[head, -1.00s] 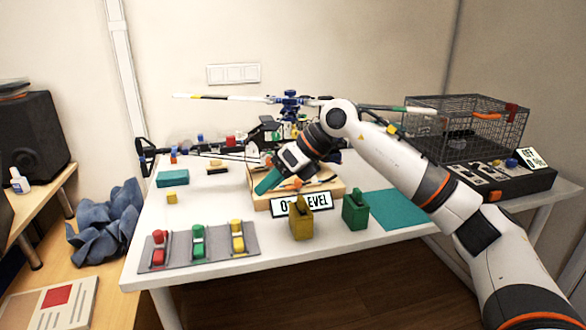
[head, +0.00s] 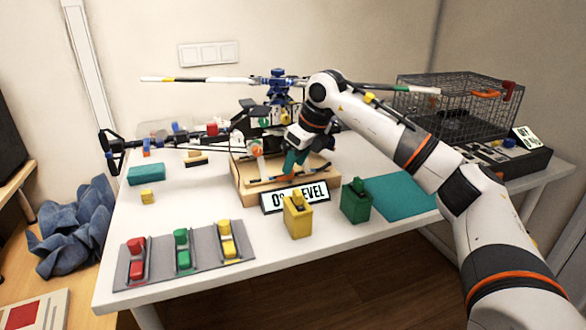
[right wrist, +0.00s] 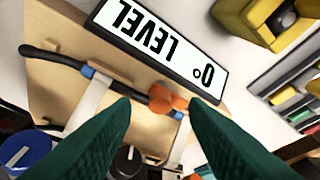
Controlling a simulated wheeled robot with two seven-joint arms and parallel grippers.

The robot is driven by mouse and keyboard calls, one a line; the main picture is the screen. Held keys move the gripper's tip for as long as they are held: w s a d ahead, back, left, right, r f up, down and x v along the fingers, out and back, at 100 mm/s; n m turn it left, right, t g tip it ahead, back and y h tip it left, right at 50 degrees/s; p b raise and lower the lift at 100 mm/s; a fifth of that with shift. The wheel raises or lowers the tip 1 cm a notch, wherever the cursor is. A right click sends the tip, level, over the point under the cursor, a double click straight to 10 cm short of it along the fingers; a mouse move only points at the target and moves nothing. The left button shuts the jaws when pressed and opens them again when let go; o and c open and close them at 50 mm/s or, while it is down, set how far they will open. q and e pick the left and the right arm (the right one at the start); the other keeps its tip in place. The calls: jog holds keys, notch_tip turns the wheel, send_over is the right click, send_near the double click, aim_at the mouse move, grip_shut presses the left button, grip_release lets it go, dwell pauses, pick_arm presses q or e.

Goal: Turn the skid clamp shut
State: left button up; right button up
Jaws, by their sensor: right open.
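The orange skid clamp (right wrist: 165,98) sits on the black skid tube (right wrist: 110,82) along the wooden cradle (right wrist: 70,50). In the head view, orange (head: 290,178) shows just below my right gripper's fingertips. My right gripper (head: 292,162) points down over the front of the cradle. In the right wrist view its green fingers (right wrist: 160,103) are open, one on each side of the clamp. I cannot tell whether they touch it. A second orange piece (head: 257,151) shows further left on the cradle. My left gripper is out of view.
The "0° LEVEL" sign (head: 294,198) stands at the cradle's front. Yellow (head: 298,216) and green (head: 356,203) holders stand near it. The helicopter's blue rotor hub (head: 278,88) rises above. A grey rack (head: 205,263) lies front left. The left tabletop has free room.

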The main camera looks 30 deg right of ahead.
jog(key=shift+x, duration=0.95)
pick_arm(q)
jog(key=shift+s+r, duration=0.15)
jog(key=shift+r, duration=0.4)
pick_arm(e)
jog(key=shift+c, duration=0.2)
grip_shut()
jog(key=m+p, duration=0.1)
jog(key=m+h+p, duration=0.1)
jog(key=m, duration=0.1)
jog(key=shift+a+r, duration=0.15)
jog(key=shift+r, duration=0.05)
jog(key=m+h+p, duration=0.1)
jog(key=m, duration=0.1)
jog(key=m+h+p, duration=0.1)
jog(key=m, duration=0.2)
jog(key=shift+a+f+m, duration=0.1)
jog(key=shift+a+m, duration=0.1)
jog(key=shift+m, duration=0.1)
pick_arm(q)
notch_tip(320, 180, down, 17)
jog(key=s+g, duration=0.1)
jog(key=shift+p, duration=0.45)
pick_arm(e)
jog(key=shift+m+h, duration=0.5)
jog(key=shift+m, duration=0.5)
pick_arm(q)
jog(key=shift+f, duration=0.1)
